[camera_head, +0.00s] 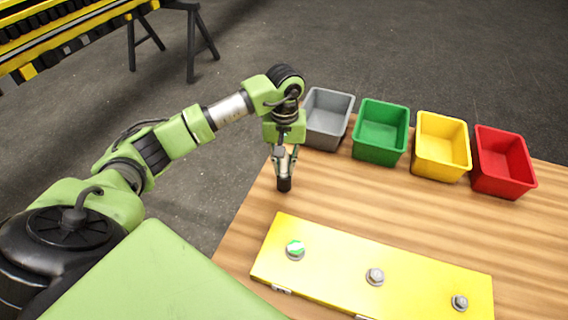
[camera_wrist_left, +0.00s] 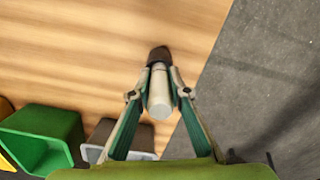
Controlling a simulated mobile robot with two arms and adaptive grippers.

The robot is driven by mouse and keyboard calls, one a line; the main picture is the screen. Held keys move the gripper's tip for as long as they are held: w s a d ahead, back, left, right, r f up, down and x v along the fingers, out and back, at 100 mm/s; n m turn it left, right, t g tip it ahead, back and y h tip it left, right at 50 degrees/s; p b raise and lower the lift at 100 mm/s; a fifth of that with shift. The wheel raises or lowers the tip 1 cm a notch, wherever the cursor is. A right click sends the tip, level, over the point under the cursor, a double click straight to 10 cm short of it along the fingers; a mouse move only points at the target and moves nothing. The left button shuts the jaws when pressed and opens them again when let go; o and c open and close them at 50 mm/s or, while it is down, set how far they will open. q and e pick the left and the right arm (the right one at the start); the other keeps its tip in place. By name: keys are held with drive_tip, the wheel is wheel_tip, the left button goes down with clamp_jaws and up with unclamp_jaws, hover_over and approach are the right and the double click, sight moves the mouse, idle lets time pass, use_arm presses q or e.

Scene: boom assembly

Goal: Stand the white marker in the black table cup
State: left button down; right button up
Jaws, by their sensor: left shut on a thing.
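My left gripper (camera_head: 284,165) is near the left edge of the wooden table, pointing down. It is shut on the white marker, whose pale end shows between the fingers in the left wrist view (camera_wrist_left: 160,98). A short dark cylinder (camera_head: 284,184), which looks like the black table cup, is directly below the fingertips; it also shows at the marker's far end in the left wrist view (camera_wrist_left: 158,55). The fingers and marker hide its mouth, so I cannot tell how far the marker is inside it. My right gripper is not in view.
Grey (camera_head: 328,118), green (camera_head: 380,150), yellow (camera_head: 442,165) and red (camera_head: 503,185) bins line the table's back. A yellow plate (camera_head: 335,270) with bolts lies in front; one bolt (camera_head: 295,250) has a green mark. The wood between is clear.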

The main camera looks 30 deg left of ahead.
use_arm(q)
drive_tip(key=shift+f, duration=0.15)
drive_tip(key=c, duration=1.9)
unclamp_jaws()
drive_tip(key=shift+r, duration=0.25)
wheel_tip(320, 180, up, 11)
drive_tip(key=b, duration=0.3)
drive_tip(key=shift+f, duration=0.15)
drive_tip(key=shift+r, duration=0.55)
